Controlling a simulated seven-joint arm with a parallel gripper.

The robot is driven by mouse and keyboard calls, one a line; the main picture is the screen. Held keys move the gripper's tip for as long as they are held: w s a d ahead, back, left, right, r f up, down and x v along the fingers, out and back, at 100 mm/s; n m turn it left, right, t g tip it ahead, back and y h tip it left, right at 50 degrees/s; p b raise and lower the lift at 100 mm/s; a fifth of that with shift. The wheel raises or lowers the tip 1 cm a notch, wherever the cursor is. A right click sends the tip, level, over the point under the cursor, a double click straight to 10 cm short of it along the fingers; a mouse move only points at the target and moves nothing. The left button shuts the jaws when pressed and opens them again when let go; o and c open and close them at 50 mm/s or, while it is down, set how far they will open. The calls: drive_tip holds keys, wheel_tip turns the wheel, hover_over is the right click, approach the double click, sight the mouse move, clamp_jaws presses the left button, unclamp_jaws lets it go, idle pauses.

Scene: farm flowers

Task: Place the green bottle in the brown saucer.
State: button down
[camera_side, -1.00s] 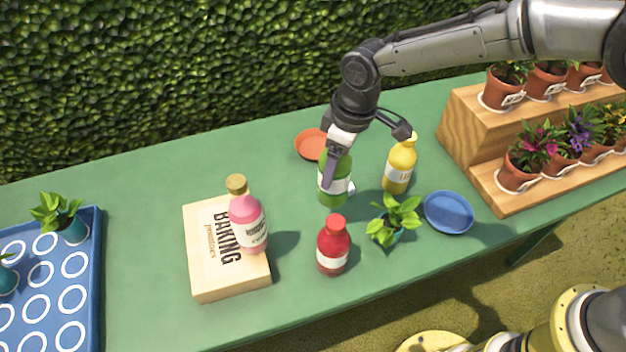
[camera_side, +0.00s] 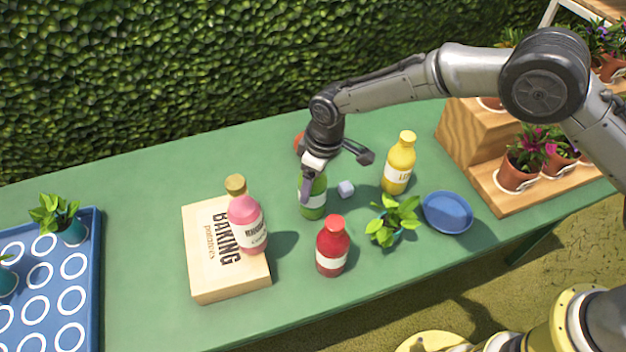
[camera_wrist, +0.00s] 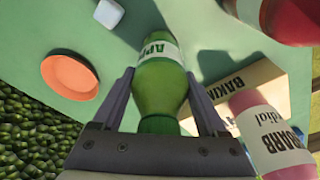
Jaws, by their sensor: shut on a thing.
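My gripper (camera_side: 313,180) is shut on the green bottle (camera_side: 316,200), near the middle of the table. In the wrist view the bottle (camera_wrist: 160,88) stands between the two fingers (camera_wrist: 160,78), its white label facing away from the palm. I cannot tell how far its base is from the table. The brown saucer (camera_wrist: 70,77), orange-brown and round, lies empty to the left of the bottle in the wrist view. In the side view only a sliver of the saucer (camera_side: 298,144) shows behind my wrist; the rest is hidden.
A small pale cube (camera_side: 346,188) and a yellow bottle (camera_side: 399,163) are to the right. A red bottle (camera_side: 332,247), a potted plant (camera_side: 394,218) and a blue saucer (camera_side: 448,212) are in front.

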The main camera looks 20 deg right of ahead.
unclamp_jaws()
drive_tip(key=shift+f, duration=0.15)
drive_tip(key=r, duration=0.4)
drive_tip(key=s+d+r, duration=0.1)
drive_tip(key=r, duration=0.7)
drive_tip(key=shift+s+d+r, duration=0.15)
drive_tip(key=shift+r, duration=0.1)
